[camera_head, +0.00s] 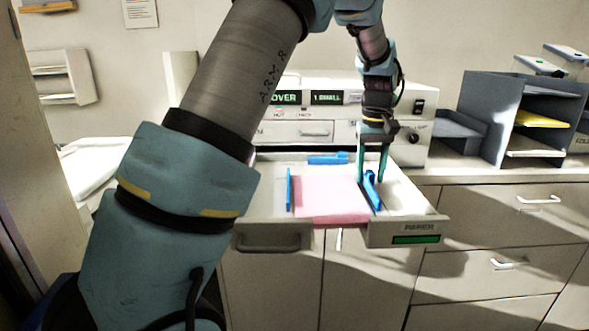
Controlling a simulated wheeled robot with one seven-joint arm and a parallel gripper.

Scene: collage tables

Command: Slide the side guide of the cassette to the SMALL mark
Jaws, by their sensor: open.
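A blue side guide (374,194) stands along the right of the paper, and another blue guide (289,190) stands along the left. A blue piece (328,159) lies at the back. My gripper (370,180) points down at the right guide, its fingers open and apart. Whether they touch the guide I cannot tell. No SMALL mark is legible inside the cassette.
The machine (432,105) behind has green displays, one reading "1 SMALL", and a knob. Grey shelves (490,110) stand on the counter at right. Drawers (500,235) lie below. My arm hides much of the left middle.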

